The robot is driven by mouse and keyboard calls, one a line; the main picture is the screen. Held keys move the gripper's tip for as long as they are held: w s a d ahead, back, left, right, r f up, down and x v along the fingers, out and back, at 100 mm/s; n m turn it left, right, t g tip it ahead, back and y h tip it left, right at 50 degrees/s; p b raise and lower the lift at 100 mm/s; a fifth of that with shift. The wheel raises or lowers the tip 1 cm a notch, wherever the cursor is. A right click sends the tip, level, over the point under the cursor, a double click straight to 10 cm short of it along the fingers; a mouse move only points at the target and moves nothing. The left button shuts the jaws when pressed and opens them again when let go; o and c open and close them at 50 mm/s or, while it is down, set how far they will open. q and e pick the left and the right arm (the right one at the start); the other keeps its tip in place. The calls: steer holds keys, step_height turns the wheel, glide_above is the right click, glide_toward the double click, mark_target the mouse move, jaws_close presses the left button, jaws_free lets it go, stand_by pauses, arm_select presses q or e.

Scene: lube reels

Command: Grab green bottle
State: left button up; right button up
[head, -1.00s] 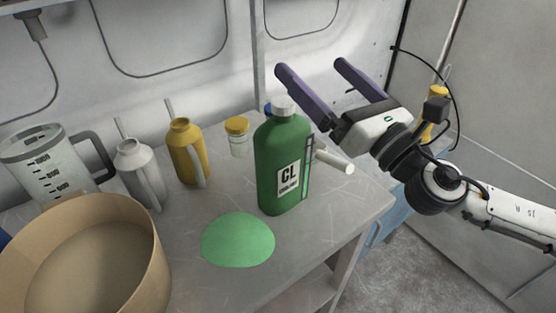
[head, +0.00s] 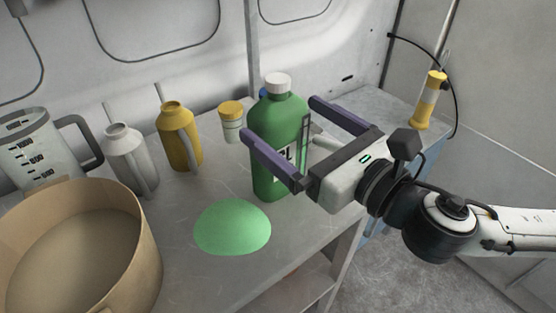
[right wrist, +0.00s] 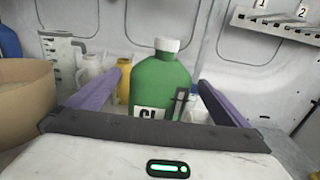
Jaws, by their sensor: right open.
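The green bottle (head: 276,122) with a white cap and a "CL" label stands upright on the table (head: 290,238). My right gripper (head: 279,116) is open, with one purple finger in front of the bottle and the other beyond its right side. In the right wrist view the bottle (right wrist: 160,85) stands between the two spread fingers (right wrist: 158,88), with gaps on both sides. The near finger hides part of the label in the head view. My left gripper is not in view.
A light green mound (head: 232,227) lies in front of the bottle. A tan tub (head: 140,245), a measuring jug (head: 35,155), a grey can (head: 128,160), a yellow can (head: 178,138) and a yellow-lidded jar (head: 231,122) stand to the left. A yellow cylinder (head: 428,100) stands at the back right.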

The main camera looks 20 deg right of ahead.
steer(key=shift+x, duration=0.8)
steer(key=shift+p+x, duration=0.35)
steer(key=shift+x, duration=0.55)
steer(key=x, duration=0.4)
steer(key=shift+w+f+p, duration=0.2)
steer(key=shift+f+p, duration=0.05)
steer(key=shift+p, duration=0.05)
steer(key=c, duration=1.8)
steer(key=shift+r, duration=0.2)
steer(key=shift+c, duration=1.4)
steer(key=shift+r, duration=0.1)
